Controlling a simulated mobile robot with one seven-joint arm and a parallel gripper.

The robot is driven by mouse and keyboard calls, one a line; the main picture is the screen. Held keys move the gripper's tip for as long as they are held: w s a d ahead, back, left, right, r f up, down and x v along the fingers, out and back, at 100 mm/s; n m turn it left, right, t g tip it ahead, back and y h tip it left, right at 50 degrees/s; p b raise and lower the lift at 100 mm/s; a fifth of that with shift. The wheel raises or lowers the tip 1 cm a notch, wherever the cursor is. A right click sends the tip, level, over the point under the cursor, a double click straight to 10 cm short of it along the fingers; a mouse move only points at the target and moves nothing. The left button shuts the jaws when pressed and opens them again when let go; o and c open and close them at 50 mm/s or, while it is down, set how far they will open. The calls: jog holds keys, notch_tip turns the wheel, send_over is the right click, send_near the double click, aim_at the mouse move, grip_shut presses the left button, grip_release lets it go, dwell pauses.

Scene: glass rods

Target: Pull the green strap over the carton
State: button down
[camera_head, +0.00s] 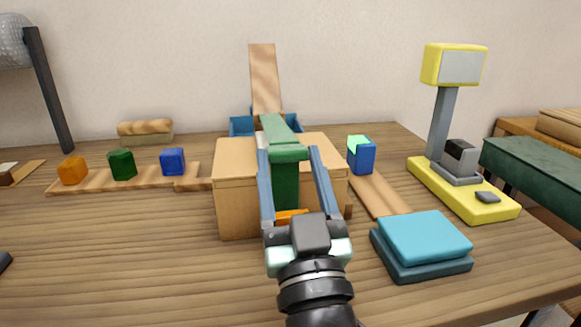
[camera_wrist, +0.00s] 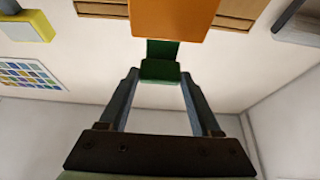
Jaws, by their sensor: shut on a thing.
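The tan carton (camera_head: 235,195) stands in the middle of the table. The green strap (camera_head: 280,130) lies along the carton's top from the back, and its green front part hangs down before the front face. My gripper (camera_head: 288,152) is at the carton's top front edge, with its fingers on both sides of the strap's folded end, shut on it. In the wrist view, the green strap end (camera_wrist: 160,70) sits between the fingertips of my gripper (camera_wrist: 159,76). An orange piece (camera_head: 291,216) shows low at the carton's front, partly hidden by my gripper; an orange surface (camera_wrist: 172,16) fills the wrist view's top.
A blue bin (camera_head: 241,126) and a leaning board (camera_head: 264,80) are behind the carton. Orange, green and blue blocks (camera_head: 122,164) stand left. A blue block (camera_head: 362,157), teal folded cloths (camera_head: 424,240) and a yellow scale (camera_head: 470,190) are right.

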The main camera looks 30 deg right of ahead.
jog(key=shift+w+f, duration=0.15)
jog(key=shift+f, duration=0.1)
jog(key=shift+c, duration=0.4)
grip_release()
jog(key=shift+r, duration=0.1)
notch_tip(320, 180, up, 10)
jog(key=p, duration=0.4)
